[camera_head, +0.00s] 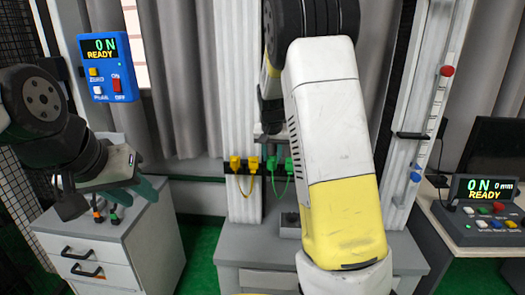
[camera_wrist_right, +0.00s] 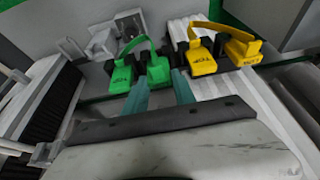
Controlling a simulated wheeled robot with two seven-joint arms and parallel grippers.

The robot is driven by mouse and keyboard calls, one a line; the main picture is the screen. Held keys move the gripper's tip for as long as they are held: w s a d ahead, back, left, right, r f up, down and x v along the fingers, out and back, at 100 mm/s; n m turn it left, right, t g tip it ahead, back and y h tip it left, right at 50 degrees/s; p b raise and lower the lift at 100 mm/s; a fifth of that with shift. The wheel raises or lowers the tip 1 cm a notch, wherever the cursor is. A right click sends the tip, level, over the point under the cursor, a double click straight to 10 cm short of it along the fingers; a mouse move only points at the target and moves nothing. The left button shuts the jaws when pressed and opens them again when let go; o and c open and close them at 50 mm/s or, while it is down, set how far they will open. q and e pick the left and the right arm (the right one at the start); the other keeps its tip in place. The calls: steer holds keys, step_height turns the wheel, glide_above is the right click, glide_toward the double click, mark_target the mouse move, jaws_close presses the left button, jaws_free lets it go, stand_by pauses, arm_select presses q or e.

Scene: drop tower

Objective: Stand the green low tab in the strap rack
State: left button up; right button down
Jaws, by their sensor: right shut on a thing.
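The strap rack (camera_head: 262,179) is a dark bar across the pale column in the head view. Two yellow tabs (camera_head: 235,163) joined by a strap stand at its left, and green tabs (camera_head: 271,163) with a green strap stand at its right. In the right wrist view, a green tab (camera_wrist_right: 123,76) with lettering shows left of the teal fingertips, its strap arching right. My right gripper (camera_wrist_right: 160,92) is shut on the green low tab at the rack; the grip itself is partly hidden. My left gripper (camera_head: 112,192) hangs over the grey cabinet; its jaw opening is unclear.
A drawer cabinet (camera_head: 120,235) stands at the left under a blue READY display (camera_head: 108,67). A control box (camera_head: 485,212) sits on the right table.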

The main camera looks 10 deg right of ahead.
steer(key=shift+f, duration=0.2)
steer(key=c, duration=0.9)
jaws_free()
steer(key=shift+c, duration=0.2)
steer(key=d+v, duration=0.1)
steer(key=v, duration=0.7)
steer(key=s+a+r+n+t+y, duration=0.1)
steer(key=s+a+r+n, duration=0.1)
steer(key=s, duration=1.3)
steer(key=s+a+r+n+t+y, duration=0.1)
steer(key=s+a+r+y, duration=0.1)
steer(key=s, duration=1.3)
steer(key=shift+s+a+r+n, duration=0.15)
steer(key=shift+a+r+n, duration=0.25)
steer(key=shift+a+r, duration=0.1)
